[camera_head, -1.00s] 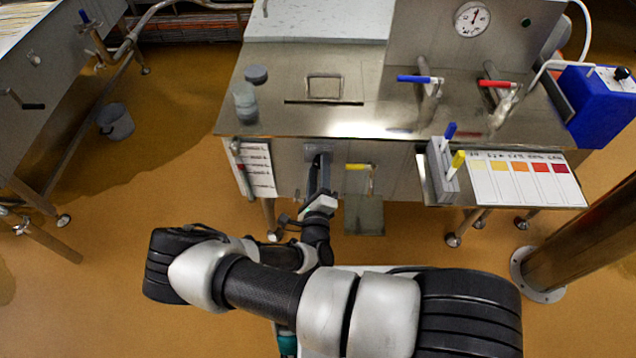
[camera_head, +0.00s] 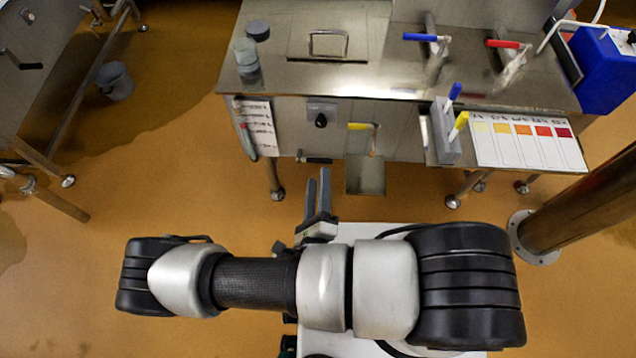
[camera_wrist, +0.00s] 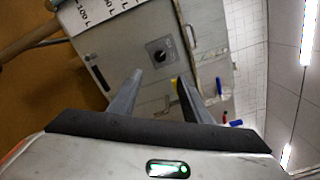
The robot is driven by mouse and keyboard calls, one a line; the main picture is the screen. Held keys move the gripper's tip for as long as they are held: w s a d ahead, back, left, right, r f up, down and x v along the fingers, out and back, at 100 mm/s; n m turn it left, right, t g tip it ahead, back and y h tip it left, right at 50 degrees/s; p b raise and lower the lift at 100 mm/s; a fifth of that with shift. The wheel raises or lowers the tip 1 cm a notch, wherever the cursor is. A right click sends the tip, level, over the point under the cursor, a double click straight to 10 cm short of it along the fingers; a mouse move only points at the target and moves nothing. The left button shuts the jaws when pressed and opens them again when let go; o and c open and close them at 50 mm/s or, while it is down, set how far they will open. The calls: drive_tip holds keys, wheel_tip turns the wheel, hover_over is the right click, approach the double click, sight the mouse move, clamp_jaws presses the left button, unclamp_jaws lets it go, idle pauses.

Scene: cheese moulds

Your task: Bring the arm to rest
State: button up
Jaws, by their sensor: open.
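My gripper (camera_head: 317,192) is open and empty in front of the steel bench, with its two fingers pointing up in the head view toward the cabinet front. Its fingers also show in the wrist view (camera_wrist: 158,95), apart, with nothing between them. A black knob (camera_head: 321,120) on a square plate sits on the cabinet front beyond the fingertips. It also shows in the wrist view (camera_wrist: 159,55). My arm is folded across the lower part of the head view, with bare floor visible around it.
A marker holder (camera_head: 443,135) and colour chart (camera_head: 527,143) sit right. A steel post (camera_head: 575,210) stands right.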

drive_tip(key=shift+r, duration=0.1)
idle(0.5)
drive_tip(key=s+d+r+m+g+h, duration=0.1)
drive_tip(key=d+r+m+g+h, duration=0.35)
drive_tip(key=r+m, duration=0.6)
drive_tip(key=s+d+r+m+g+h, duration=0.1)
drive_tip(key=d+r+m+g, duration=0.55)
drive_tip(key=m, duration=0.65)
drive_tip(key=d+r+m+g+h, duration=0.2)
drive_tip(key=d+r+m+g, duration=0.1)
drive_tip(key=r+m+g, duration=0.55)
drive_tip(key=s+r+m+t+y+p, duration=0.1)
drive_tip(key=r+m+t+y+p, duration=0.2)
drive_tip(key=r+m+p, duration=0.4)
drive_tip(key=s+r+m+t+y+p, duration=0.2)
drive_tip(key=r+m+t+y+p, duration=0.2)
drive_tip(key=r, duration=2)
drive_tip(key=m+y+p, duration=0.1)
drive_tip(key=m+p, duration=0.2)
drive_tip(key=m, duration=0.1)
drive_tip(key=shift+s+d+m+p, duration=0.2)
drive_tip(key=shift+d+m+p, duration=0.15)
drive_tip(key=shift+m+p, duration=0.05)
